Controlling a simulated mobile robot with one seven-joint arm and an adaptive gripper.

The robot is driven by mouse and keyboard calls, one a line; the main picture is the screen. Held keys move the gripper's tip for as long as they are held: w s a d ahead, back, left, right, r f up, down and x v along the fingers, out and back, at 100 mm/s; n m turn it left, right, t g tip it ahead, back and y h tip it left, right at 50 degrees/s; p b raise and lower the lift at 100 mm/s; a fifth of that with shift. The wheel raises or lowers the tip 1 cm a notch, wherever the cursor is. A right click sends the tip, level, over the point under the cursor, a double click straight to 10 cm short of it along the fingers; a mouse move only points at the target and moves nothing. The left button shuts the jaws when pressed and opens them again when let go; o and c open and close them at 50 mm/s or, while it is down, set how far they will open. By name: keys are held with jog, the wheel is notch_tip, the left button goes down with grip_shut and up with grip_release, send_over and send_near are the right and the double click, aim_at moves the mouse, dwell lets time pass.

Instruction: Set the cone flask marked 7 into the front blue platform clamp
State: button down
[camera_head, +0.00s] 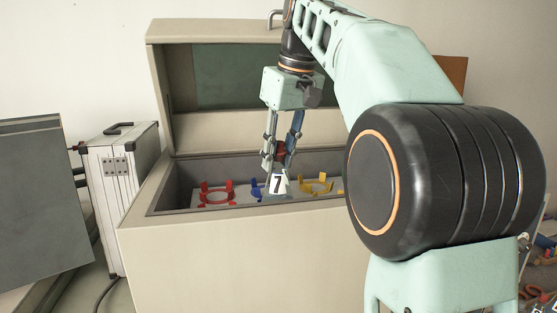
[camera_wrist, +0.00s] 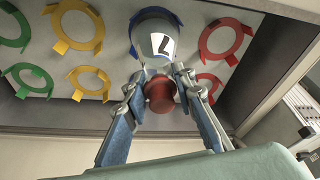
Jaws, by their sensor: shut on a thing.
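The cone flask marked 7 (camera_head: 278,184) is a grey flask with a white number label and a red stopper. It hangs upright below my gripper (camera_head: 281,160) inside the open chest. My gripper is shut on the flask near its stopper. In the wrist view the flask (camera_wrist: 155,45) overlaps the front blue platform clamp (camera_wrist: 157,13), whose blue rim shows around the flask's base. The head view shows blue clamp prongs (camera_head: 256,189) beside the flask. I cannot tell whether the flask rests in the clamp or hovers above it. The rear blue clamp is not clearly visible.
Red clamps (camera_wrist: 225,38) stand on one side, yellow (camera_wrist: 77,28) and green (camera_wrist: 30,80) on the other. The chest's front wall (camera_head: 235,211) and raised lid (camera_head: 225,130) bound the space. A silver case (camera_head: 122,195) stands left of the chest.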

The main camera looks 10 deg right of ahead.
aim_at(286, 193)
jog(key=shift+f, duration=0.15)
jog(key=shift+f, duration=0.1)
jog(key=c, duration=1.6)
grip_release()
jog(key=shift+f, duration=0.1)
jog(key=shift+r, duration=0.6)
jog(key=p+v, duration=0.3)
jog(key=v, duration=0.8)
jog(key=shift+s+d+r, duration=0.1)
jog(key=shift+d+r, duration=0.05)
